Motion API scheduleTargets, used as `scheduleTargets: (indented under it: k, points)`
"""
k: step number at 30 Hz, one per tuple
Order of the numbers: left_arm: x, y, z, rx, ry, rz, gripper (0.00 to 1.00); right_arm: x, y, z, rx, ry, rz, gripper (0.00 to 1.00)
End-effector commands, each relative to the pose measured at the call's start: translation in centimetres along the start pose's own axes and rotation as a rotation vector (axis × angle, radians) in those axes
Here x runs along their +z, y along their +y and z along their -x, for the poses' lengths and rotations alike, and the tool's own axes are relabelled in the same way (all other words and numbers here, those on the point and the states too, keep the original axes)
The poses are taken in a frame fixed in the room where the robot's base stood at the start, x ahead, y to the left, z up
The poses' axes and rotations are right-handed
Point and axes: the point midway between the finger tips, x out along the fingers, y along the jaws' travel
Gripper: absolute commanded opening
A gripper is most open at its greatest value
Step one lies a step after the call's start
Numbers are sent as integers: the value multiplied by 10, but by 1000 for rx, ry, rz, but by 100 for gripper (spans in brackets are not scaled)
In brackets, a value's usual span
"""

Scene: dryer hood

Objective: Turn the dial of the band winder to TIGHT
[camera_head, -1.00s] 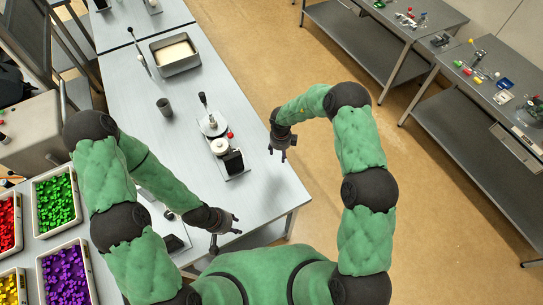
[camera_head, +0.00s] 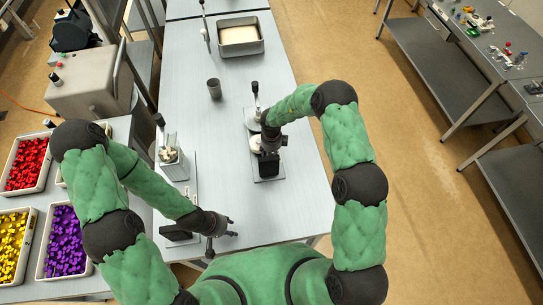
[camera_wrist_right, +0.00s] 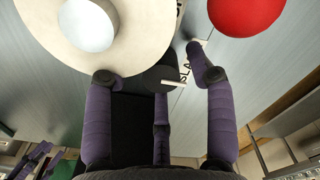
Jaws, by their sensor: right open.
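The band winder (camera_head: 266,172) stands on the grey table, with a pale disc, an upright lever and a black block. My right gripper (camera_head: 268,150) is over it and hides part of it. In the right wrist view, the winder's pale disc (camera_wrist_right: 125,45) with a silver knob fills the upper left. A black round part (camera_wrist_right: 152,78), seemingly the dial, has a white mark and lies between the spread purple fingers of my right gripper (camera_wrist_right: 152,65); contact cannot be told. Partial lettering "SLA" shows beside it. My left gripper (camera_head: 222,240) is open and empty near the table's front edge.
A red ball (camera_wrist_right: 245,12) is close to the right finger. Another device (camera_head: 172,160) stands left on the table. A grey cup (camera_head: 214,89) and a tray (camera_head: 239,38) are further back. Bins of coloured pieces (camera_head: 66,240) are at the left.

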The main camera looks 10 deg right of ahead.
Motion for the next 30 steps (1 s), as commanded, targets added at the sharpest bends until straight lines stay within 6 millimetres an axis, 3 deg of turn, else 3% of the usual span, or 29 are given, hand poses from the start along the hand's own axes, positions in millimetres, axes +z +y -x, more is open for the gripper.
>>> scheduleTargets:
  k: [10,15,16,30]
  points:
    - [0,-1,-2,0,1,0,40,0,0,-2,-1,-1,0,53]
    - [0,-1,-2,0,1,0,40,0,0,-2,0,-1,0,5]
    - [0,-1,-2,0,1,0,40,0,0,-2,0,-1,0,0]
    - [0,3,8,0,1,0,40,0,0,-1,0,1,78,0]
